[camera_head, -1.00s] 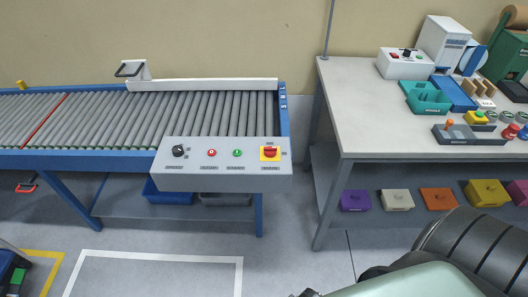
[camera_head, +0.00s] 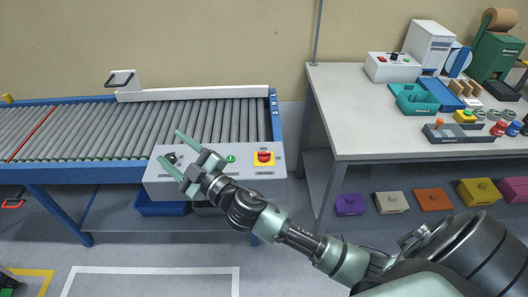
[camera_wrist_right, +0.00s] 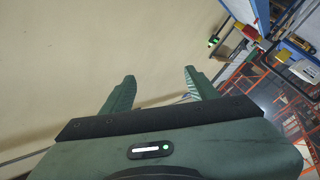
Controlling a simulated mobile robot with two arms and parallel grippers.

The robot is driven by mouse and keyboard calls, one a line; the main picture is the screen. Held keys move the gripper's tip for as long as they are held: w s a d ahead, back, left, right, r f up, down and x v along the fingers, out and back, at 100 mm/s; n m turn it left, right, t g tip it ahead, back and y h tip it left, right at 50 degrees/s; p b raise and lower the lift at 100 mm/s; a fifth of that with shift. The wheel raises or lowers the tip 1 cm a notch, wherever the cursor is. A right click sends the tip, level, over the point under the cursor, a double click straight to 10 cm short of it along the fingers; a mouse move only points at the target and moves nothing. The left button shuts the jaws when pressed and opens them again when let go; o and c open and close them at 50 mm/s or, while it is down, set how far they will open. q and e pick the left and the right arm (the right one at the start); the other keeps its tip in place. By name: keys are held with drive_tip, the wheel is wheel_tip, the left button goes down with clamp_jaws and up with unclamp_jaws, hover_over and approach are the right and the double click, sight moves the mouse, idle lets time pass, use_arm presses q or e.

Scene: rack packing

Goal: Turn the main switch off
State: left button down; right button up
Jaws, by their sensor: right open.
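The grey control panel (camera_head: 215,184) is mounted at the front of the roller conveyor's right end. On its right side is a red switch on a yellow plate (camera_head: 263,157), which looks like the main switch. Its handle setting is too small to read. A green button (camera_head: 231,159) is left of it, and a black knob (camera_head: 170,158) is partly visible between my fingers. My right gripper (camera_head: 171,148) is open and empty, in front of or above the panel's left part, hiding the red button. The right wrist view (camera_wrist_right: 160,82) shows the spread fingers facing the wall. My left gripper is out of view.
The roller conveyor (camera_head: 110,130) runs left behind the panel. A workbench (camera_head: 345,115) stands right, holding a white switch box (camera_head: 393,67), teal tray (camera_head: 415,98) and small parts. Coloured bins (camera_head: 392,202) sit below. A floor gap separates conveyor and bench.

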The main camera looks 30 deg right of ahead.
sight(264, 152)
drive_tip(key=w+a+n+g+y, duration=0.2)
drive_tip(key=a+n+g+y, duration=0.7)
drive_tip(key=n, duration=0.5)
drive_tip(key=d+f+n+g+h, duration=0.1)
drive_tip(key=d+f+g+h, duration=0.1)
drive_tip(key=d, duration=0.4)
drive_tip(key=w+d+f+n+g+h, duration=0.1)
drive_tip(key=d+f+g+h, duration=0.2)
drive_tip(key=d+f+h, duration=0.1)
drive_tip(key=w+d+f+n+g+h, duration=0.1)
drive_tip(key=d+f+g+h, duration=0.1)
drive_tip(key=d+f, duration=0.3)
drive_tip(key=shift+d+h, duration=0.8)
drive_tip(key=shift+d, duration=1.3)
drive_tip(key=s+d+r+m+g+h, duration=0.1)
drive_tip(key=d, duration=0.4)
drive_tip(key=s+d+r+m+g+h, duration=0.1)
drive_tip(key=d+h, duration=0.1)
drive_tip(key=d, duration=0.4)
drive_tip(key=d+r+m+h, duration=0.1)
drive_tip(key=d+h, duration=0.1)
drive_tip(key=d, duration=0.3)
drive_tip(key=shift+s+d+g, duration=0.15)
drive_tip(key=shift+s+g, duration=0.25)
drive_tip(key=shift+d+f, duration=0.15)
drive_tip(key=shift+f, duration=0.05)
wheel_tip(264, 152, down, 7)
drive_tip(key=shift+f+p, duration=0.15)
drive_tip(key=shift+p, duration=0.65)
